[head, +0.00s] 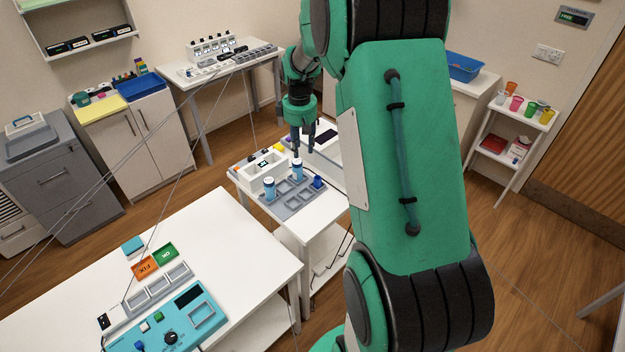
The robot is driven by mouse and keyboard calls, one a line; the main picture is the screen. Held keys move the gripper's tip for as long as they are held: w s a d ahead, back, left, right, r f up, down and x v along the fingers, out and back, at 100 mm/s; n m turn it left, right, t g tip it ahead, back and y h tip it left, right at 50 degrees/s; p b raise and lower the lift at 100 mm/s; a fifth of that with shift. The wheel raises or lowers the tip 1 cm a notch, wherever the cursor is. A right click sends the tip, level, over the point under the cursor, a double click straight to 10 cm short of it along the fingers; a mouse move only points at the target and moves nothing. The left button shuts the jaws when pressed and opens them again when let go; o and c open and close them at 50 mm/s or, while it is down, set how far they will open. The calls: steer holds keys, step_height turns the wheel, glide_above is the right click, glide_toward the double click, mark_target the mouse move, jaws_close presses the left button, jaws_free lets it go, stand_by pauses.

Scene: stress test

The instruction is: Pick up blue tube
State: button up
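My gripper (303,150) points down above the small white table. Its two fingers are apart, with nothing visible between them. A blue-and-white tube (297,169) stands upright just below the fingertips and looks apart from them. A second blue-and-white tube (269,188) stands upright to its left. Both are at a grey tray (292,208) with several square recesses. A small dark blue piece (318,182) sits at the tray's right side. Which of these is the task's blue tube I cannot tell for certain.
White boxes (256,180) stand behind the tray, close to the gripper. A nearer white table (230,240) holds a teal panel (175,325) and orange and green cards. My large green arm hides the right side of the small table.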

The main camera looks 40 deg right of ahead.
glide_above(318, 182)
step_height(318, 182, down, 8)
steer(key=shift+w+d+r+g, duration=0.2)
steer(key=shift+w+g, duration=0.1)
steer(key=shift+g, duration=0.1)
steer(key=shift+d+f, duration=0.1)
steer(key=shift+f, duration=4.2)
steer(key=shift+w+d+f+b, duration=0.15)
steer(key=shift+f+b, duration=0.4)
steer(key=shift+f, duration=2.05)
steer(key=shift+c, duration=0.3)
steer(key=c, duration=0.6)
